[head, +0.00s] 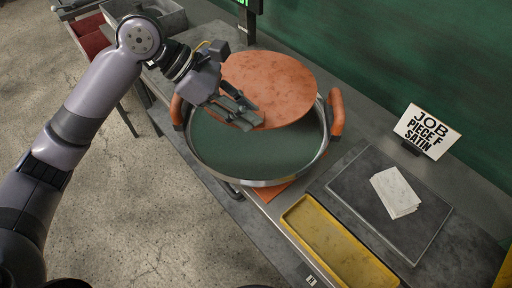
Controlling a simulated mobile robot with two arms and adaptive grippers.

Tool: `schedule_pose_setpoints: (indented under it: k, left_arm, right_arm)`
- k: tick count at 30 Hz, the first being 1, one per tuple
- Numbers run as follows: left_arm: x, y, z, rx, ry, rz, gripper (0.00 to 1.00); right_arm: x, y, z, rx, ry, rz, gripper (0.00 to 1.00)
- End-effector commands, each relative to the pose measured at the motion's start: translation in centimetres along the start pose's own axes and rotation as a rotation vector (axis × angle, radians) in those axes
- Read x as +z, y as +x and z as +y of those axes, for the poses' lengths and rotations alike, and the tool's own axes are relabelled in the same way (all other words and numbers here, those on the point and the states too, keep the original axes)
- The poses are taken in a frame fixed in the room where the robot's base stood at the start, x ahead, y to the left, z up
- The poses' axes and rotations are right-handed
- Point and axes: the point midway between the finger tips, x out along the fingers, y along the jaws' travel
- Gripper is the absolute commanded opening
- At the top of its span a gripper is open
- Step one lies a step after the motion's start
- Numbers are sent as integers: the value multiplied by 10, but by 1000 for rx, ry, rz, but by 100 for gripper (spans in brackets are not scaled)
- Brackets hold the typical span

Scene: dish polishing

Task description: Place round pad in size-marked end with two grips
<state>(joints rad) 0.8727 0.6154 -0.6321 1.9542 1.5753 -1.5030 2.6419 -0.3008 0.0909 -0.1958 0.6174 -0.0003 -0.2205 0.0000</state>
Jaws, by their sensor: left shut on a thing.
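A round orange-brown pad (272,86) is in my left gripper (244,112) in the head view. The gripper is shut on the pad's near left edge and holds it over the far part of a wide round pan. The pan (250,183) has a metal rim, a dark green inside (250,153) and an orange handle on each side. The pad hides the pan's far rim. I cannot tell whether the pad touches the pan. I see no size mark on what shows. My right gripper is not in view.
A yellow tray (337,243) lies at the front of the bench, beside a dark grey mat (365,212) with white papers (396,192). An orange piece (272,192) lies partly under the pan. Grey and red bins stand at the back left.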

Motion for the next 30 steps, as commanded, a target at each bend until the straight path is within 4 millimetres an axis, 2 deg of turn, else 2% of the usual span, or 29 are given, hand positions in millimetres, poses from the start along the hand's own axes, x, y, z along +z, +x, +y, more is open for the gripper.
schedule_pose_setpoints:
  k: [1, 3, 6, 8, 12, 17, 27, 30]
  left_arm:
    - [-10, 11, -1, -3, -3, -1, 0]
    - [-24, 24, -1, -3, -3, -1, 0]
    - [-42, 43, -1, -2, -3, -1, 0]
    - [-53, 54, -1, -2, -2, -1, 0]
    - [-71, 72, 0, 1, 0, -2, 0]
    - [-80, 81, 1, 3, 2, -2, 0]
    - [-108, 110, 1, 2, 1, -1, 0]
    - [-110, 111, 1, 3, 3, -2, 0]
  right_arm:
    - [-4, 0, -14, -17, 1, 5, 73]
    - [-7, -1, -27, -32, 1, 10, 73]
    - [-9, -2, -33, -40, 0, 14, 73]
    - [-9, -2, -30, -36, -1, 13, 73]
    - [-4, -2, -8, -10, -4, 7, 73]
    - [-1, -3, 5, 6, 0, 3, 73]
    - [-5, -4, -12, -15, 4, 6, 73]
    - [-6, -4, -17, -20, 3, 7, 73]
